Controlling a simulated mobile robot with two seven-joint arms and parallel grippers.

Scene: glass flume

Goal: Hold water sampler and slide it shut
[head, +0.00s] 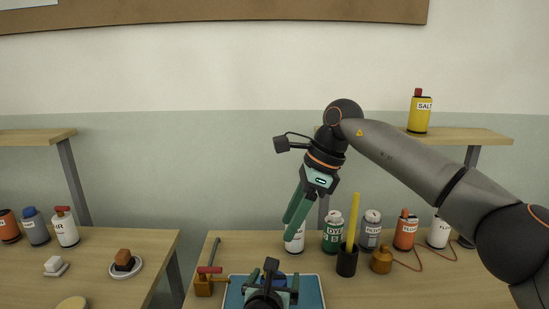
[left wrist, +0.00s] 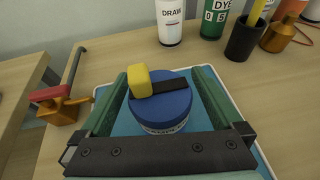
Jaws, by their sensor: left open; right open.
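A round blue-topped container (left wrist: 174,106), which I take to be the water sampler, stands on a blue tray (left wrist: 208,73) in the left wrist view. A dark bar with a yellow block (left wrist: 139,82) at its left end lies across its top. In the head view my left gripper (head: 271,281) mostly hides the container. My right gripper (head: 292,224) is open and empty, raised above the table's back part.
An orange valve with a red handle (head: 207,281) stands left of the tray (head: 311,292). Behind are a white DRAW bottle (left wrist: 171,22), a green DYE can (head: 333,233), a dark cup with a yellow stick (head: 347,261) and an orange weight-like object (head: 382,260).

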